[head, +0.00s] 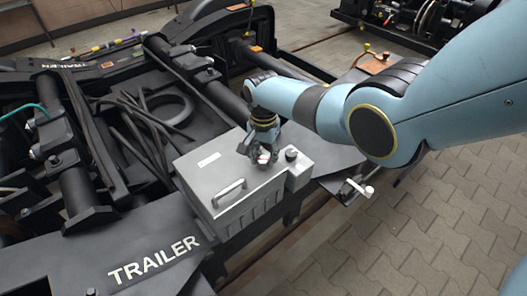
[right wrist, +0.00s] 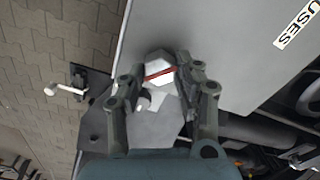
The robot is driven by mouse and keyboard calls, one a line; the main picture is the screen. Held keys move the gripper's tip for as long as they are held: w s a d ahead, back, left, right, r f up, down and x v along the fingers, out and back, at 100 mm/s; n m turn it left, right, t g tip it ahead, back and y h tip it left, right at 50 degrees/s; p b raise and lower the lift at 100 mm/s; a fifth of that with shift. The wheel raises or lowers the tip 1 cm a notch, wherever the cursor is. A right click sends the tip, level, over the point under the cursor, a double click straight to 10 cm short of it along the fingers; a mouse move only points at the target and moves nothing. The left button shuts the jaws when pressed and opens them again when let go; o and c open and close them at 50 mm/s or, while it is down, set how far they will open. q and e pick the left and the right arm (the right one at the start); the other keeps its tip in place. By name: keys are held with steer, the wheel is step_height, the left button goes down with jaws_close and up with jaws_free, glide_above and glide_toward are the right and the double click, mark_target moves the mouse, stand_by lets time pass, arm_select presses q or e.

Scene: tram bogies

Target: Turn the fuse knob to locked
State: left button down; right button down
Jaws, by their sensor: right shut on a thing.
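The grey fuse box (head: 215,195) sits on the black bogie frame, with a handle on its front part. The fuse knob (head: 264,158) is on its top near the right edge. In the right wrist view the knob (right wrist: 158,66) is pale, with a red line across it that slants slightly. My right gripper (head: 260,155) reaches down from above and is shut on the knob, with a finger on each side (right wrist: 160,80). The fingers hide part of the knob. Any locked marking is not readable. My left gripper is out of view.
A small side box with a black round knob (head: 292,154) adjoins the fuse box. A white-handled lever (head: 359,187) sticks out to the right. Black hoses (head: 135,120) and beams lie behind and left. A TRAILER-marked plate (head: 150,262) is in front. Paving at right is clear.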

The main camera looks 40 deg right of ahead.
mark_target(265, 159)
steer(key=m+p, duration=0.1)
steer(key=m, duration=0.3)
steer(key=shift+s+m, duration=0.15)
steer(key=shift+m, duration=0.15)
steer(key=shift+s+m+p, duration=0.1)
steer(key=shift+m+p, duration=0.4)
steer(key=shift+m, duration=1.8)
steer(key=c, duration=0.9)
jaws_free()
steer(key=shift+c, duration=0.2)
step_height(265, 159, up, 12)
